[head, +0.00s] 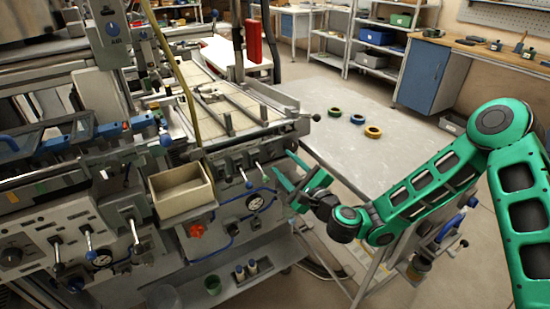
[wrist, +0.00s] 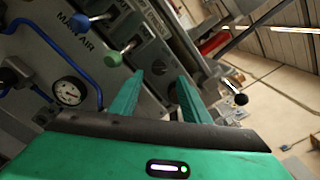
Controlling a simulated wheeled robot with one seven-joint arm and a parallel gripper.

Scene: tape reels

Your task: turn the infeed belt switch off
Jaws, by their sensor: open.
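My gripper (head: 283,162) is open at the front control panel of the machine, to the right of its gauge. In the wrist view its two green fingers (wrist: 160,78) are apart and point at the grey panel (wrist: 150,58), with nothing clearly held between them. A lever with a green knob (wrist: 112,57) and one with a blue knob (wrist: 79,22), by a "MAIN AIR" label, are left of the fingers. A black-tipped lever (wrist: 240,99) is to their right. I cannot read an infeed belt label, so I cannot tell which control is that switch.
A round gauge (head: 256,203) and blue hoses are on the panel. A cream bin (head: 181,190) and red knob (head: 196,230) are left of it. A grey table (head: 375,150) with several tape reels (head: 335,113) stands behind my arm. Open floor lies right.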

